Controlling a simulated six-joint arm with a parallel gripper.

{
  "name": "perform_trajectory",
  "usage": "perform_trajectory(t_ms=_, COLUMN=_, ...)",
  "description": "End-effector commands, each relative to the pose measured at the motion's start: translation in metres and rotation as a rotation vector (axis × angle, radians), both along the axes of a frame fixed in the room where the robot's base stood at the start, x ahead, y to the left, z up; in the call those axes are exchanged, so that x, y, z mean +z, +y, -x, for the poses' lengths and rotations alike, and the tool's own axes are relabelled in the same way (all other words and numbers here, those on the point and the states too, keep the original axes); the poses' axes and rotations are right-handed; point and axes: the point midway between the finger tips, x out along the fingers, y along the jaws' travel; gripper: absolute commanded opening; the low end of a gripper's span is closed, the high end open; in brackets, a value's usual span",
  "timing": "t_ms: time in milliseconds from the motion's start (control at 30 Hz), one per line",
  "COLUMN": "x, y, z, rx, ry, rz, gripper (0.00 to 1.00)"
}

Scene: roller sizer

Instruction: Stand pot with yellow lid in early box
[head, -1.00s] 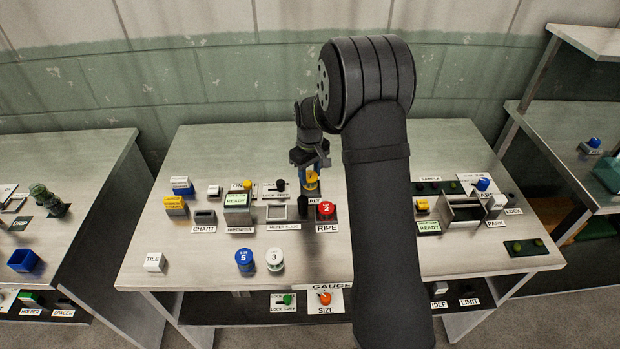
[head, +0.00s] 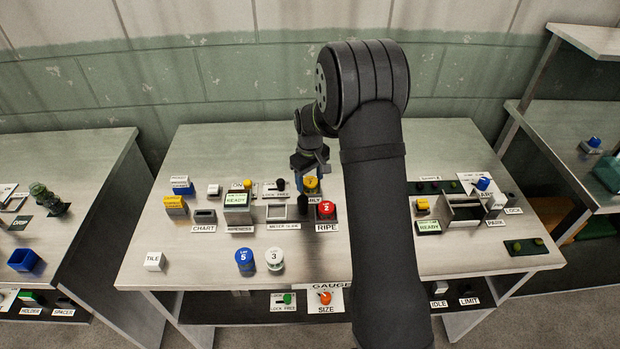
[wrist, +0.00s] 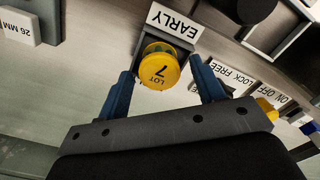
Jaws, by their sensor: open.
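The pot with the yellow lid (head: 311,184), marked LOT 7 in the wrist view (wrist: 158,71), is at the back middle of the table. It is at the place with the EARLY label (wrist: 174,21). The early box is mostly hidden, so I cannot tell how deep the pot sits. The lid faces my wrist camera and the pot looks about upright. My gripper (head: 308,174) is open above it, pointing down. In the wrist view, my gripper's two blue fingers (wrist: 163,80) are on either side of the lid, with a gap on both sides.
A red-lidded pot (head: 326,209) is in the RIPE box close in front. A blue-lidded pot (head: 244,259) and a white-lidded pot (head: 274,258) stand at the front. The ripeness device (head: 237,205) reads READY. The front left of the table is mostly clear.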

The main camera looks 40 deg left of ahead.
Motion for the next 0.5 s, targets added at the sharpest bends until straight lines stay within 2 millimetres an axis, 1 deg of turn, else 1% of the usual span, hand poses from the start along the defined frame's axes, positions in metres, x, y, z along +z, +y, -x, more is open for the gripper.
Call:
perform_trajectory(t_ms=167, x=0.027, y=0.001, z=-0.001, rx=0.0, ry=-0.002, rz=-0.004, gripper=0.62)
perform_trajectory(t_ms=400, x=0.08, y=0.001, z=-0.001, rx=0.0, ry=-0.003, rz=-0.004, gripper=0.62)
perform_trajectory(t_ms=500, x=0.097, y=0.0, z=0.0, rx=0.0, ry=-0.001, rz=-0.003, gripper=0.62)
